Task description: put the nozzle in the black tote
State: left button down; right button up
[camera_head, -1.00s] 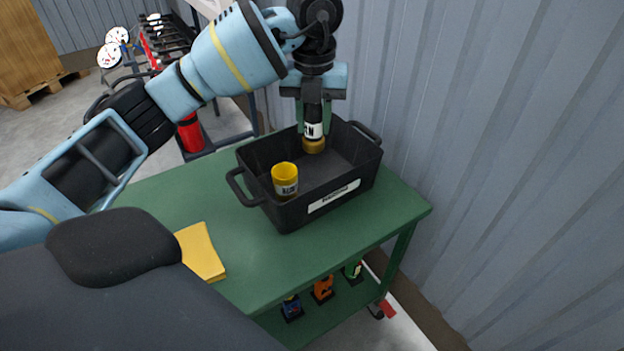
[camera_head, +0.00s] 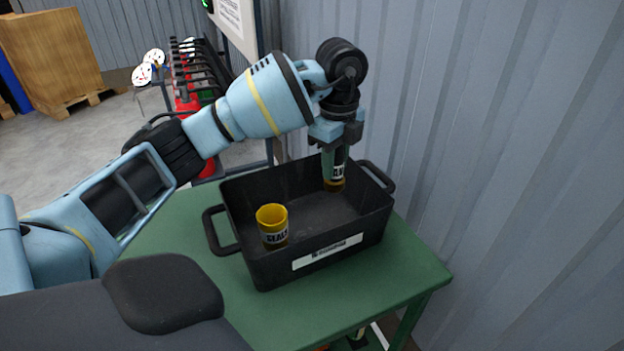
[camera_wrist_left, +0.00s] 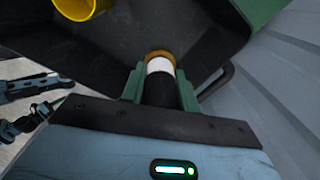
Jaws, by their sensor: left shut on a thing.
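The black tote (camera_head: 375,222) stands on the green cart, with a handle at each end and a white label on its front. My left gripper (camera_head: 335,160) is shut on the nozzle (camera_head: 336,180), a dark cylinder with a white band and a brass-coloured end. The nozzle hangs upright, end down, at the back right inside of the tote. Whether it touches the tote floor I cannot tell. The left wrist view also shows the nozzle (camera_wrist_left: 160,68) between the green fingers, with the tote (camera_wrist_left: 110,45) beyond. My right gripper is not seen in the head view.
A yellow cup-like piece with a label (camera_head: 272,226) stands in the tote's left front part. The green cart top (camera_head: 180,225) is clear at the left. A corrugated wall (camera_head: 490,120) is close on the right. Red extinguishers (camera_head: 188,103) stand on a rack behind.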

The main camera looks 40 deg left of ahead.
pick_arm(q)
jog(key=shift+f+b, duration=0.45)
jog(key=shift+f, duration=4.5)
jog(key=shift+f, duration=0.1)
jog(key=c, duration=1.1)
grip_release()
jog(key=shift+o, duration=0.2)
notch_tip(320, 180, up, 12)
jog(key=shift+r+p, duration=0.1)
jog(key=shift+p, duration=0.45)
